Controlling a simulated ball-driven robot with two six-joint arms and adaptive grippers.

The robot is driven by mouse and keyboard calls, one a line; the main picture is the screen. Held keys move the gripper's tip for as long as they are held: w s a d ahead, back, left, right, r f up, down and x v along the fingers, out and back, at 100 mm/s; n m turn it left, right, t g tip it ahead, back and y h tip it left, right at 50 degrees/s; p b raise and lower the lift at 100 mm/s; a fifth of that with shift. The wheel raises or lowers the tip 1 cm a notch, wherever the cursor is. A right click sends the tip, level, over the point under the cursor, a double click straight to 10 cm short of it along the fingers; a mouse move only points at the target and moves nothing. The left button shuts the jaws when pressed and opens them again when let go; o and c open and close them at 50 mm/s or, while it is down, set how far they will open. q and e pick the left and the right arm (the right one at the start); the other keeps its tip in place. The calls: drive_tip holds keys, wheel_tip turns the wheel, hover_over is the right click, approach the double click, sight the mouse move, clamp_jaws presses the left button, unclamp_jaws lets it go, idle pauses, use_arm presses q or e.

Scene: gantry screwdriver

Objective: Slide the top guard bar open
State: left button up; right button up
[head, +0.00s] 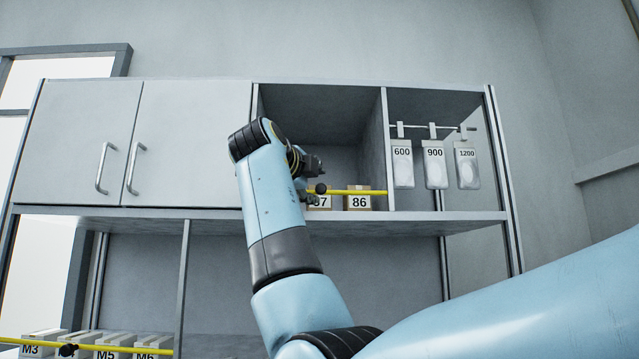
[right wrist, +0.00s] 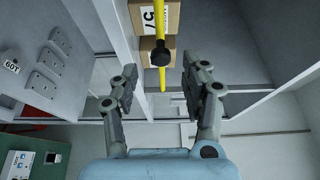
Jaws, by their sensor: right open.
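The top guard bar (head: 358,192) is a thin yellow rod across the front of the open upper compartment, with a black knob (head: 320,188) towards its left. In the right wrist view the yellow bar (right wrist: 160,20) runs down from the top edge, and its black knob (right wrist: 160,55) shows between my fingers. My right gripper (head: 309,178) is at the knob in the head view, partly hidden behind its own wrist. In the right wrist view my right gripper (right wrist: 159,75) is open, with a finger on each side of the knob and visible gaps. My left gripper is out of view.
Behind the bar stand cardboard boxes, one labelled 86 (head: 359,203). Tagged packs (head: 435,167) hang from a rail to the right. Closed cabinet doors (head: 75,145) are left. A lower yellow bar (head: 30,342) crosses several labelled boxes at bottom left.

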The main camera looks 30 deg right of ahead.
sight(319, 189)
drive_tip(key=p+x, duration=0.1)
drive_tip(key=x, duration=0.3)
drive_tip(key=shift+d+r+p, duration=0.2)
drive_tip(key=shift+d+p, duration=0.05)
drive_tip(key=shift+p, duration=0.1)
drive_tip(key=shift+w+d+f, duration=0.2)
drive_tip(key=shift+w+d, duration=0.15)
drive_tip(key=shift+d, duration=0.05)
clamp_jaws()
